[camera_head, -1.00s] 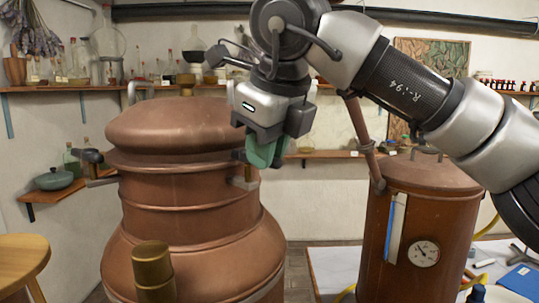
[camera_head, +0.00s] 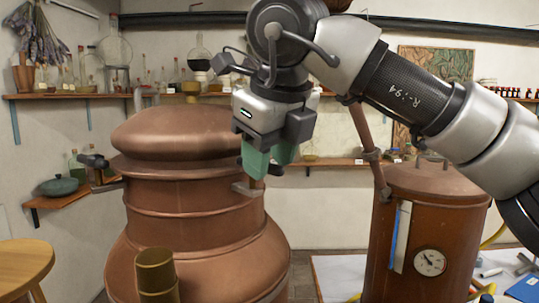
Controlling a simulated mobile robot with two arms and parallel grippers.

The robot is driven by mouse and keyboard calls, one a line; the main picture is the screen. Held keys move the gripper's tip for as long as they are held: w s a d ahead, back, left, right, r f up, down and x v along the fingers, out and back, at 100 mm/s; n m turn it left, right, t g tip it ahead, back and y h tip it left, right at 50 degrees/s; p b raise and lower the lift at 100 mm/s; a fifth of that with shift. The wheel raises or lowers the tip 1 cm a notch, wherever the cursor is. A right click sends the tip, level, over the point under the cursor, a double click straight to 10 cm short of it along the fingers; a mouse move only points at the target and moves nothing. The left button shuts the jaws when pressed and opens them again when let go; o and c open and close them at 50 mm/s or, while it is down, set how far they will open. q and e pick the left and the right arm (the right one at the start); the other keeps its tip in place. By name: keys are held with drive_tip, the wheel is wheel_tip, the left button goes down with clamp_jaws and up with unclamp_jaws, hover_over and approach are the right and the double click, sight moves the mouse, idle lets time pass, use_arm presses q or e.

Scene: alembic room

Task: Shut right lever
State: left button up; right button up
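The copper still (camera_head: 185,225) stands left of centre with a domed lid. On its right side a metal bracket (camera_head: 246,189) sticks out, where the right lever sits. The lever's dark handle is mostly hidden behind my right gripper; a small dark piece shows by the fingers. My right gripper (camera_head: 269,160) points down with teal fingers, just above and beside the bracket. Whether it touches or holds the lever cannot be seen, nor whether its fingers are closed. The left lever (camera_head: 94,161) shows a dark handle over its own bracket at the still's left. My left gripper is out of view.
A second copper vessel (camera_head: 428,240) with a round gauge stands at right under my arm. A brass cylinder (camera_head: 156,275) is in front of the still. A round wooden stool (camera_head: 22,264) is at left. Shelves with glassware line the back wall. Open space lies between the vessels.

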drive_tip(key=shift+s+r, duration=0.15)
drive_tip(key=shift+r, duration=0.3)
drive_tip(key=v, duration=0.9)
drive_tip(key=shift+s+r+b, duration=0.2)
drive_tip(key=shift+r+b, duration=0.15)
drive_tip(key=shift+b, duration=0.05)
drive_tip(key=shift+d, duration=0.1)
